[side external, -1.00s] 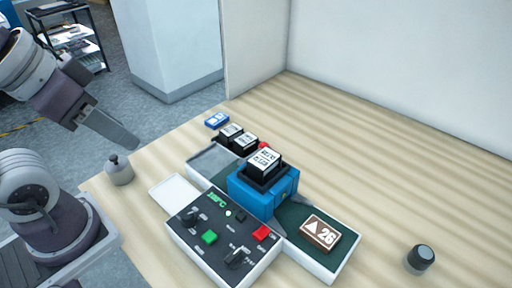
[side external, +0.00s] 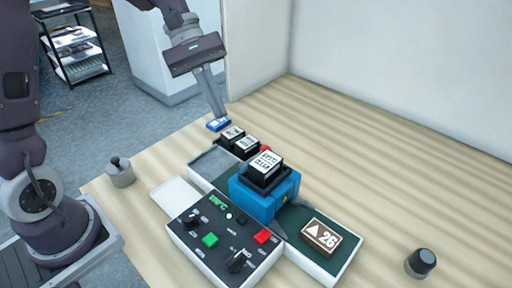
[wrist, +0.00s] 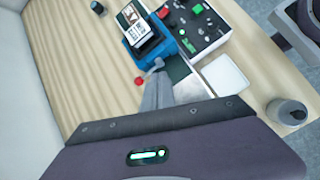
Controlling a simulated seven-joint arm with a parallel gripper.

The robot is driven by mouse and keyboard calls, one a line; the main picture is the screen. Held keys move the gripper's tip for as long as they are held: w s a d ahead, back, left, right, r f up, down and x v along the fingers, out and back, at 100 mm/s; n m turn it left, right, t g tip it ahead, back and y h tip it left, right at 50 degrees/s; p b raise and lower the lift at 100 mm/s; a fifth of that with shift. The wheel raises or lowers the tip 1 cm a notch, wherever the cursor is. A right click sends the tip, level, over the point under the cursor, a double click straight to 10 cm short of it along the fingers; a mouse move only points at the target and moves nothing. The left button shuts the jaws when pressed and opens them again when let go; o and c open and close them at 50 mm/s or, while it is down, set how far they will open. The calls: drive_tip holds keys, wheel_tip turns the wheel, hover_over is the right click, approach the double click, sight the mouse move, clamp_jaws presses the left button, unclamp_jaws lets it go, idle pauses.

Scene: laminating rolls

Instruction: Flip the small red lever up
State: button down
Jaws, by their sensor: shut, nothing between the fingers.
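The small red lever shows as a red knob (wrist: 139,81) on a thin pale arm in the wrist view, beside the blue laminating unit (wrist: 158,54). In the side external view only a bit of the red knob (side external: 265,149) shows behind the blue unit (side external: 262,193); most of the lever is hidden. I cannot tell its exact tilt. In the wrist view my fingers (wrist: 157,80) appear just right of the red knob, but the height gap is unclear.
Black label blocks (side external: 246,146) and a small blue item (side external: 215,125) lie near my fingertips. A control panel (side external: 222,248) with buttons and knobs stands in front. The right side of the table is mostly clear.

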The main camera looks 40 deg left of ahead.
sight(265, 146)
drive_tip(key=w+a+f+n+h, duration=0.1)
drive_tip(key=w+f+n, duration=0.1)
drive_tip(key=w+a+f+n+h, duration=0.1)
drive_tip(key=w+f+n, duration=0.1)
drive_tip(key=w+f, duration=0.1)
drive_tip(key=w+a+f+n+h, duration=0.1)
drive_tip(key=w+f, duration=0.1)
drive_tip(key=shift+w+a+f+n+h, duration=0.2)
drive_tip(key=shift+a+f+n+h, duration=0.1)
drive_tip(key=shift+n, duration=0.1)
drive_tip(key=x, duration=1)
drive_tip(key=shift+r+m+t, duration=0.3)
drive_tip(key=shift+t, duration=0.1)
drive_tip(key=shift+s+r+m+t, duration=0.1)
drive_tip(key=shift+r+m+t, duration=0.2)
drive_tip(key=shift+r, duration=0.65)
drive_tip(key=shift+s+r+m+t, duration=0.15)
drive_tip(key=shift+r+t, duration=0.25)
drive_tip(key=shift+r, duration=0.6)
drive_tip(key=shift+r, duration=0.15)
